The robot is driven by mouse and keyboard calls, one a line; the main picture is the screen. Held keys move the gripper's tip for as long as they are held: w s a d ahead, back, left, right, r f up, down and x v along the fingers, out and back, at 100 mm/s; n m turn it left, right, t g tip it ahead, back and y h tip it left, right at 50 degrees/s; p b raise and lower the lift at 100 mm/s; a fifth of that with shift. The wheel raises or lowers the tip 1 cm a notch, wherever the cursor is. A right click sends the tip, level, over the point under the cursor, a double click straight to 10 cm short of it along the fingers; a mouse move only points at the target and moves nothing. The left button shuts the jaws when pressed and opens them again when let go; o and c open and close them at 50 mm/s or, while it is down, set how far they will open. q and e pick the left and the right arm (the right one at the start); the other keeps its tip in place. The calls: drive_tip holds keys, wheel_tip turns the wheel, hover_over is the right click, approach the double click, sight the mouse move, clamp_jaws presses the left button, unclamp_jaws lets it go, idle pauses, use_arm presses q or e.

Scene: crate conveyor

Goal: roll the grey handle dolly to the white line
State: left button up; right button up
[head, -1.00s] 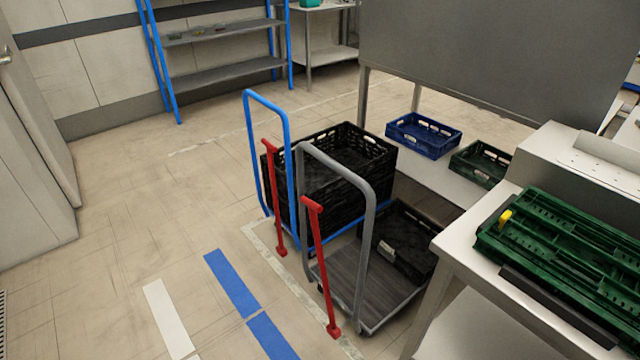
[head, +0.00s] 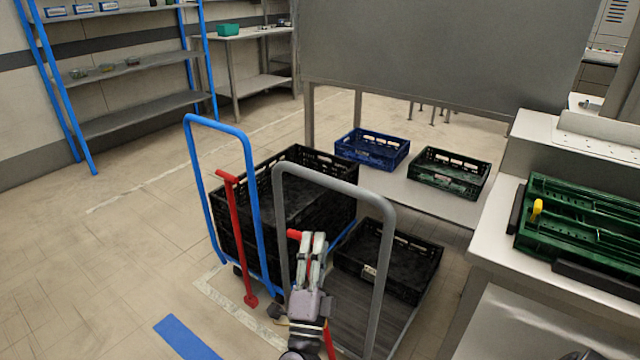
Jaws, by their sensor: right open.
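The grey handle dolly (head: 379,280) stands at the centre right, its upright hoop toward me and a black crate (head: 388,262) on its dark deck. My right gripper (head: 313,240) is open, fingers pointing up and away, inside the outline of the hoop near its left post. It covers most of a red post (head: 294,234), whose top shows just left of the fingers. I cannot tell whether it touches anything. My left gripper is not in view.
A blue handle dolly (head: 248,165) with black crates stands close on the left, a red post (head: 236,240) before it. A steel table (head: 490,240) with a green crate (head: 575,225) is close on the right. A blue floor strip (head: 188,338) lies lower left; floor there is clear.

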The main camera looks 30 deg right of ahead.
sight(326, 182)
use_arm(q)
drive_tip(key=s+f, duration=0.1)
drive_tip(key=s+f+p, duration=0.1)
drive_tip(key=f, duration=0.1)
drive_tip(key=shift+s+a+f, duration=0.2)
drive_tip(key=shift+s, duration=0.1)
use_arm(e)
drive_tip(key=x, duration=1.5)
drive_tip(key=shift+w+r, duration=0.1)
drive_tip(key=shift+w, duration=0.05)
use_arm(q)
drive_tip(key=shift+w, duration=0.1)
use_arm(e)
clamp_jaws()
